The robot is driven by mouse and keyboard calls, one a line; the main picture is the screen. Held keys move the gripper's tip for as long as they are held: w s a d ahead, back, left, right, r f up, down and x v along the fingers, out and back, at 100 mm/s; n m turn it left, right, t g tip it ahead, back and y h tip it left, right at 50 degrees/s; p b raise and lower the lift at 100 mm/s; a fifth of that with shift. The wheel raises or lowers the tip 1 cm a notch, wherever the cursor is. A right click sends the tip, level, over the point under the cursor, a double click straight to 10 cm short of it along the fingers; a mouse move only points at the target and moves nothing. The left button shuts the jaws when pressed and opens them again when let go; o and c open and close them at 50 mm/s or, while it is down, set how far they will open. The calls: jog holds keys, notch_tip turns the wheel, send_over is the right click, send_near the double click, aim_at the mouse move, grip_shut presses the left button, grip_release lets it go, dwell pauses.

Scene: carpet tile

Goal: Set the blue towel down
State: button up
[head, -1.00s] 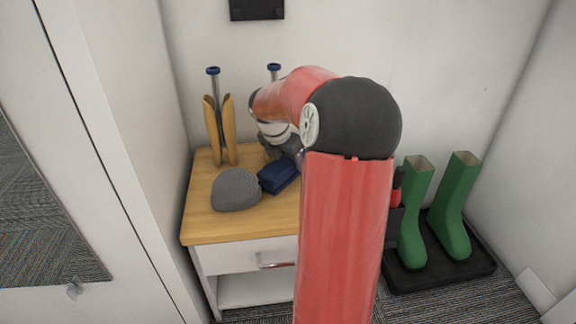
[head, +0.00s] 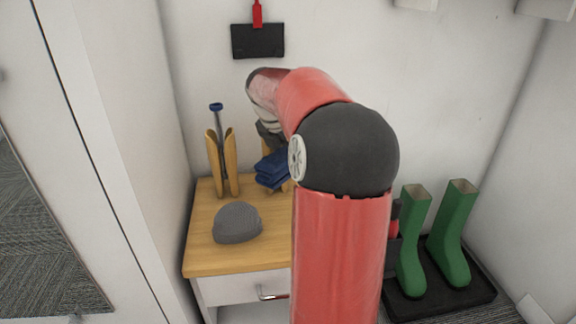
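The blue towel (head: 271,170) is folded and hangs below my gripper (head: 268,140), over the back part of the wooden cabinet top (head: 225,262). It appears clear of the top, though its right side is hidden behind my arm. My gripper is dark grey and partly hidden by my arm; it seems shut on the towel's upper part. The fingertips do not show clearly.
A grey knit hat (head: 237,222) lies at the front left of the top. A wooden holder with a blue-knobbed rod (head: 222,160) stands behind it. Another wooden piece is mostly hidden behind the towel. Green boots (head: 448,235) stand on a black tray (head: 440,302) at right.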

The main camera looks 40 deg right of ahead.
notch_tip(320, 180, up, 15)
jog(key=p, duration=0.3)
jog(key=shift+r+p, duration=0.2)
jog(key=shift+p, duration=0.15)
